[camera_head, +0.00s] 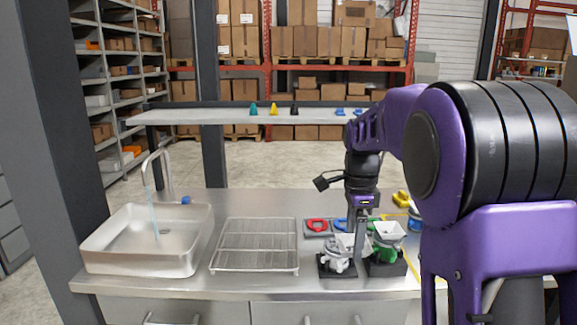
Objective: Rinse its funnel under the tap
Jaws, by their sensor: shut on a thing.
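A tap (160,165) stands behind the steel sink (105,262) at the left, and a thin bluish stream of water falls from it into the basin. My gripper (358,258) points down at the grey-white dispenser (338,264) on a black base. Its jaws are shut on what looks like that dispenser's pale funnel (343,242); the fingers partly hide it, and I cannot tell whether it is still seated. To the right, a green dispenser (385,254) carries a white funnel (389,231) on a black base.
A wire rack (254,260) lies between sink and dispensers, empty. Red (317,225) and blue (341,225) rings lie behind the grey-white dispenser. A raised shelf (218,116) with small coloured cones spans the back. A blue knob (186,200) sits by the tap.

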